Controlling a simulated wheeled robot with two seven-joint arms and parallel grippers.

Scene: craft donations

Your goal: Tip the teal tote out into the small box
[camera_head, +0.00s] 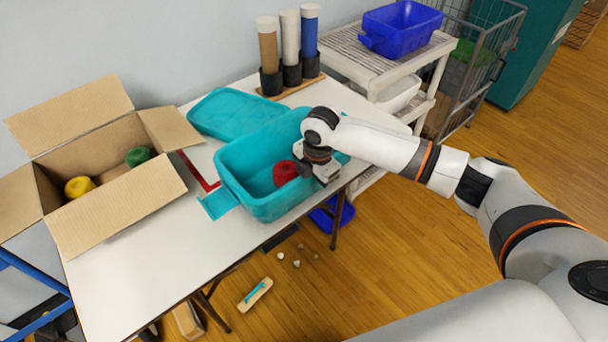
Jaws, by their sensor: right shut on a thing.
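The teal tote (245,195) stands on the table, open at the top, and looks about upright. A red ball (284,172) lies inside it; part of the tote's inside is hidden by my arm. My right gripper (322,174) is at the tote's right end, shut on its rim as far as I can tell; the fingertips are hard to see. The small cardboard box (118,205) stands at the table's left with its flaps spread open. A yellow ball (79,187) and a green ball (138,157) are in it. My left gripper is not in view.
A teal lid (225,112) lies behind the tote. Several upright tubes (290,40) stand in holders at the table's back. A shelf cart (350,45) with a blue bin (402,25) is at the back right. The table's front left (120,280) is clear.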

